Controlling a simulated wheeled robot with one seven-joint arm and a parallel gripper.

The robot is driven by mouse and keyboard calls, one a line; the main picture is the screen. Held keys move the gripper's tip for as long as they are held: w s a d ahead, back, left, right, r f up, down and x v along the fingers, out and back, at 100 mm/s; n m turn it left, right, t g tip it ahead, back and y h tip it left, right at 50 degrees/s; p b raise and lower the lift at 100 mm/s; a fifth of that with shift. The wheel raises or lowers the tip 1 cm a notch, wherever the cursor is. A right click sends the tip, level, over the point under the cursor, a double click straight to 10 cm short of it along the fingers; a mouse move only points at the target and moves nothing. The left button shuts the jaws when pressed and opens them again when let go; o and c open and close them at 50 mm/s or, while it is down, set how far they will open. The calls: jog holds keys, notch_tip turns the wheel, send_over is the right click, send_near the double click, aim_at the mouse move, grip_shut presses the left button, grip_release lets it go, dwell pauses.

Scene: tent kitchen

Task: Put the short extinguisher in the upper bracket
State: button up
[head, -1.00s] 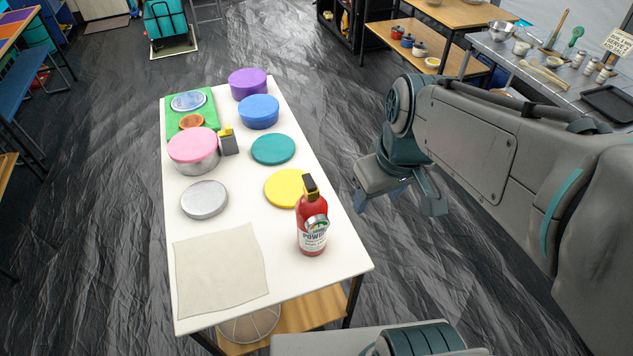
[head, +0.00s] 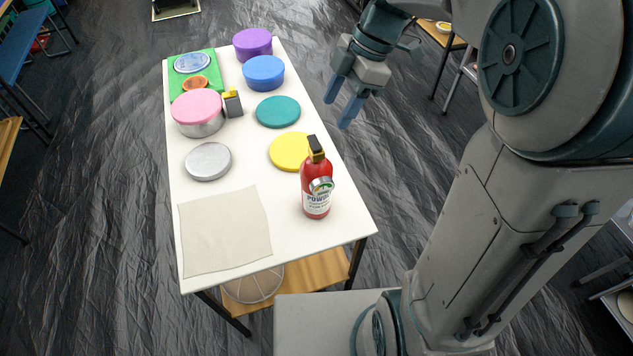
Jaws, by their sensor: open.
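A short red extinguisher (head: 315,190) with a black top, a small gauge and a white label stands upright near the right edge of the white table (head: 230,170). My gripper (head: 346,112) is open and empty, beyond the table's right edge, above and farther back than the extinguisher, fingers pointing down. It touches nothing. No bracket can be made out in this view.
A yellow disc (head: 289,151) lies just behind the extinguisher. A grey cloth (head: 225,230) covers the table's near left.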

aim_at(318, 149)
jog(key=x, duration=0.8)
jog(key=shift+f+p, duration=0.15)
jog(key=shift+p, duration=0.15)
jog(key=x, duration=0.4)
jog(key=shift+w+f+p, duration=0.1)
jog(key=shift+f+p, duration=0.1)
jog(key=shift+p, duration=0.15)
grip_shut()
jog(key=shift+d, duration=0.1)
jog(key=shift+f, duration=0.1)
dwell(0.4)
